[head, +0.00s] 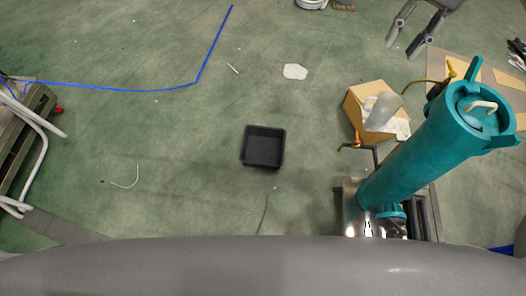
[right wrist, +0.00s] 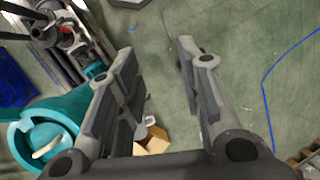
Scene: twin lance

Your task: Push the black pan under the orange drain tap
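The black pan (head: 263,147), a square open tray, sits empty and flat on the green floor in the middle of the head view. The drain tap (head: 357,141), a small orange piece on a dark pipe, is to its right, beside the teal cylinder's base. A clear gap separates pan and tap. My right gripper (head: 402,47) is at the top right of the head view, well away from the pan. In the right wrist view its fingers (right wrist: 157,52) are spread with nothing between them. My left gripper is in neither view.
A large teal cylinder (head: 425,152) stands at the right. A cardboard box (head: 358,100) sits just behind the tap. A white scrap (head: 295,71) and a blue line (head: 212,50) lie on the floor. A metal frame (head: 25,140) stands at far left. Floor around the pan is mostly clear.

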